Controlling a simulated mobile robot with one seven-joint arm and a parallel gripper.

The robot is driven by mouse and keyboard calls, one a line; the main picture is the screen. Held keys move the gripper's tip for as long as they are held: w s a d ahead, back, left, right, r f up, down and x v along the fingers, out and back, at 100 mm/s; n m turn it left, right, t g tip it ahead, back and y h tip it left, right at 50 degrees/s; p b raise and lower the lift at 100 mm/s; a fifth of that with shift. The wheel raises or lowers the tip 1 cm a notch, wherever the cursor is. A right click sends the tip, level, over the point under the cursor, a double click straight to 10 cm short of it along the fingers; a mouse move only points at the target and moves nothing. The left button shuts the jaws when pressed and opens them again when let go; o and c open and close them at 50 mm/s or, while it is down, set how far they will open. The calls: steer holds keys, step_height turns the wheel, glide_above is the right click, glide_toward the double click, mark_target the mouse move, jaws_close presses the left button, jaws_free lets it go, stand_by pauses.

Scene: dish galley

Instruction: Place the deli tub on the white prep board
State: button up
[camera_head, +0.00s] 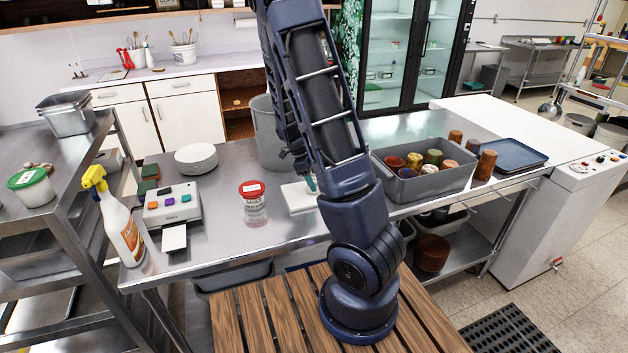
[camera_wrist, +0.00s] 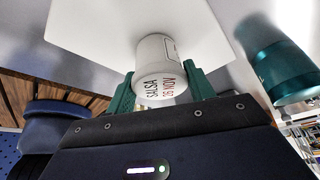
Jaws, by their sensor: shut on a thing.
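The deli tub (camera_wrist: 157,60), a pale cylinder with red and black lettering reading SALSA and NOV 26, is between the green fingers of my gripper (camera_wrist: 160,92) in the wrist view. My gripper is shut on it. The white prep board (camera_wrist: 215,28) lies behind the tub in that view; I cannot tell whether they touch. In the head view the board (camera_head: 297,198) lies on the steel table, partly hidden by my arm. The held tub is hidden there.
A red-lidded tub (camera_head: 253,205) stands left of the board. A label printer (camera_head: 172,203), spray bottle (camera_head: 122,225) and plate stack (camera_head: 196,158) are farther left. A grey bin (camera_head: 425,182) of cups is right. A teal cylinder (camera_wrist: 275,62) shows beside the board in the wrist view.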

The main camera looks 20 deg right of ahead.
steer(key=shift+f, duration=0.15)
steer(key=o, duration=1)
steer(key=v, duration=1.2)
steer(key=s+r+n+t+y, duration=0.1)
steer(key=s+r+n+t, duration=0.2)
steer(key=s+r+n, duration=0.5)
steer(key=s+a+r+n+t+y, duration=0.1)
steer(key=s+r+n+t, duration=0.3)
steer(key=s+r+n, duration=0.5)
steer(key=shift+s+a+r+n+y, duration=0.25)
steer(key=shift+s+n+y, duration=0.55)
steer(key=shift+s+n, duration=2.8)
steer(key=shift+w+d+n, duration=0.1)
steer(key=shift+w+n, duration=0.2)
